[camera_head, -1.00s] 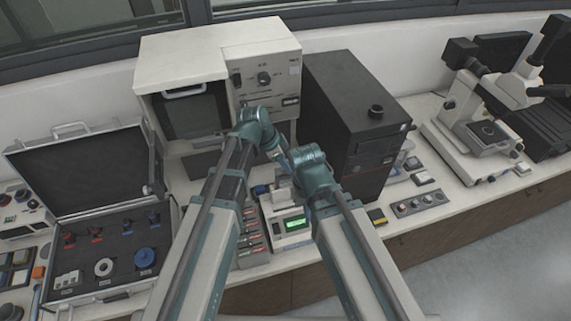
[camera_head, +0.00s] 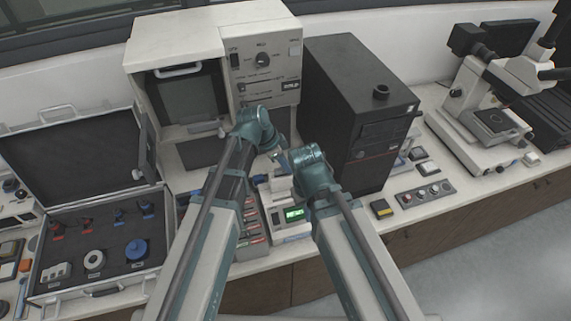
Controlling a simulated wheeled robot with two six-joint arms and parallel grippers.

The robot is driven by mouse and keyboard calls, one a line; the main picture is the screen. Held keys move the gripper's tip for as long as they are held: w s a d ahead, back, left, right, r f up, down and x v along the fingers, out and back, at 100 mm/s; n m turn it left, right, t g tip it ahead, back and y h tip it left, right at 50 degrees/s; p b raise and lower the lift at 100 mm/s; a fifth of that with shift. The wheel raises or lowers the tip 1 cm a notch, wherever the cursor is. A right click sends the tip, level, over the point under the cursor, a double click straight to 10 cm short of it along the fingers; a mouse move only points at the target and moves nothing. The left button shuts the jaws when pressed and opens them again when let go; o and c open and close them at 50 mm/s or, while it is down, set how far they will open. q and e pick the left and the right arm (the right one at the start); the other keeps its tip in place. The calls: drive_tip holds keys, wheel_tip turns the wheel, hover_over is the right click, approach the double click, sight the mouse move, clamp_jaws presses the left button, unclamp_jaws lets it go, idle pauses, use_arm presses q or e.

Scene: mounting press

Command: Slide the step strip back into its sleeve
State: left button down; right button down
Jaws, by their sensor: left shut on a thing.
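My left gripper (camera_head: 279,156) is at the end of the teal wrist that bends down in front of the cream press unit. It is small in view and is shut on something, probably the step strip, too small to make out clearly. My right gripper (camera_head: 290,168) is just below and right of it, close to it; its fingers are mostly hidden by its own teal wrist, so its opening does not show. I cannot make out the sleeve. Below the grippers stands a small white device (camera_head: 291,221) with a lit green display, partly covered by my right arm.
The cream press unit (camera_head: 262,60) stands behind, with a black tower (camera_head: 345,95) on its right. An open black case (camera_head: 70,165) with fittings is at the left. A microscope (camera_head: 492,120) and a button panel (camera_head: 424,194) are at the right. Counter space between the arms is narrow.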

use_arm(q)
drive_tip(key=shift+f, duration=0.1)
drive_tip(key=c, duration=0.7)
unclamp_jaws()
drive_tip(key=shift+c, duration=0.2)
drive_tip(key=p+v, duration=1.3)
drive_tip(key=v, duration=0.1)
drive_tip(key=shift+d+f, duration=0.1)
